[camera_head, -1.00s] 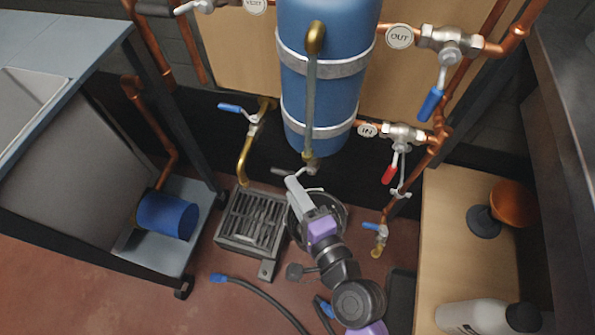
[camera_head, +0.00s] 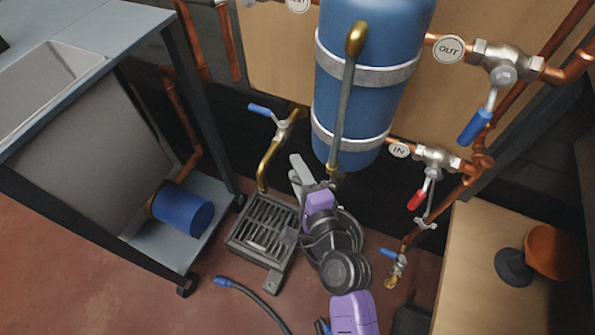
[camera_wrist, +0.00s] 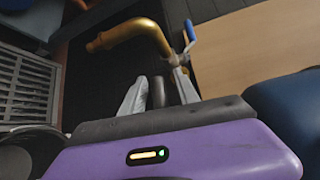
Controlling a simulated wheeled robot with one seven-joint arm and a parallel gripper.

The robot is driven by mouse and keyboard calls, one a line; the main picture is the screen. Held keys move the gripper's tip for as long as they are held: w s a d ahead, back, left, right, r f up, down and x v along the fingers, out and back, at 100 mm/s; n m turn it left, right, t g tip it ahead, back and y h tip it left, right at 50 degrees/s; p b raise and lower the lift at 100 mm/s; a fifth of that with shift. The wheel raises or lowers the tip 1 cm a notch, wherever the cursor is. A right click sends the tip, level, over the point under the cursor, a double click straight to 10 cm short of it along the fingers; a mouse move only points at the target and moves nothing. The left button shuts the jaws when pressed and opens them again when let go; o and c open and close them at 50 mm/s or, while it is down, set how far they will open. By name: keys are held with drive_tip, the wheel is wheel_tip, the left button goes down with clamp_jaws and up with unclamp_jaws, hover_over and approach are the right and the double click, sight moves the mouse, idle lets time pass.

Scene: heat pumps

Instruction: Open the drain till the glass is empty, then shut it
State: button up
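A blue tank (camera_head: 363,100) stands at the back. A sight-glass tube (camera_head: 343,115) with brass ends runs down its front; its level cannot be made out. Left of the tank's foot, a valve with a blue lever (camera_head: 262,110) leads to a bent brass spout (camera_head: 267,163) above a floor grate (camera_head: 262,233). The lever points up and left. The wrist view also shows the spout (camera_wrist: 130,32) and blue lever (camera_wrist: 190,31). My gripper (camera_head: 299,172) is right of the spout, apart from it. Its fingers (camera_wrist: 158,93) look parted and empty.
Other valves have an OUT blue lever (camera_head: 476,126), an IN red lever (camera_head: 417,199) and a low blue tap (camera_head: 392,256). A cart with a blue cylinder (camera_head: 183,210) stands left, a wooden bench (camera_head: 470,270) right. A black hose (camera_head: 255,302) lies on the floor.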

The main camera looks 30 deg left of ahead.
clamp_jaws()
idle(1.4)
